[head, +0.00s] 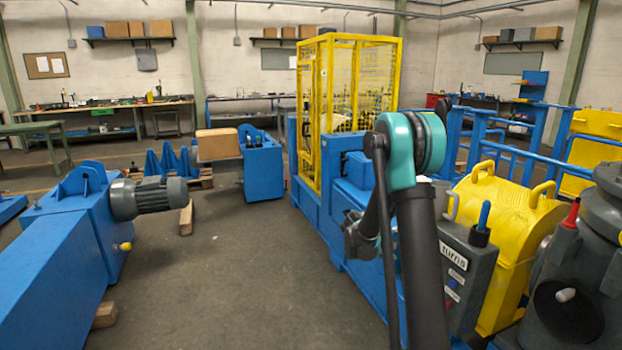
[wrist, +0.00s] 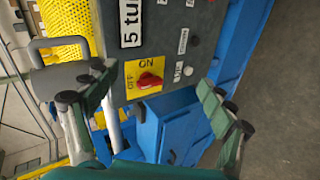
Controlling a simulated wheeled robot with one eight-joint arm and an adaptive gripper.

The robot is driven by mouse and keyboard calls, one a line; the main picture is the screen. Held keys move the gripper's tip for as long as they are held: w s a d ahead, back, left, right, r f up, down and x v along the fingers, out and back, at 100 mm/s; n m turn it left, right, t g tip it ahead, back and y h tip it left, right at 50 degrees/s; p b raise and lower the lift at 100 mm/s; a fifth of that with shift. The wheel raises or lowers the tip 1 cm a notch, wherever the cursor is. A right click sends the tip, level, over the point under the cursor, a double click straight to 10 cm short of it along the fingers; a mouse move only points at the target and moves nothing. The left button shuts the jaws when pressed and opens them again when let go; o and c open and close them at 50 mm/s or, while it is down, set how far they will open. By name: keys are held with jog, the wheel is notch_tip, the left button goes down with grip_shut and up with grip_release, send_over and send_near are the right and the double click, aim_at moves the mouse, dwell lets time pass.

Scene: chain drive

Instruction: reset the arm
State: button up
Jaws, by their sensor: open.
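My arm (head: 411,150) rises in the right half of the head view, black with a teal joint. A dark and teal part of it shows lower left of that joint, but my fingers cannot be made out there. In the wrist view my gripper (wrist: 155,82) is open, with its two green and black fingers wide apart and nothing between them. Beyond them is a grey panel (wrist: 205,18) with a red rotary knob (wrist: 150,80) on a yellow ON/OFF plate. The fingers look apart from the knob. I cannot tell the knob's setting.
A yellow mesh cage (head: 348,100) stands on a blue machine behind my arm. A yellow guard (head: 500,235) and a blue-handled lever (head: 483,218) are close on the right. A grey motor (head: 150,197) on blue housing is at left. The middle floor (head: 240,270) is clear.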

jog(key=s+a+m+y, duration=0.1)
jog(key=s+a+y, duration=0.2)
jog(key=s, duration=0.8)
jog(key=s+a+f+m+y, duration=0.1)
jog(key=s+a+y, duration=0.3)
jog(key=s, duration=0.8)
jog(key=s+a+y, duration=0.3)
jog(key=s+a, duration=0.4)
jog(key=s, duration=0.5)
jog(key=shift+f+m, duration=0.2)
jog(key=shift+m, duration=0.2)
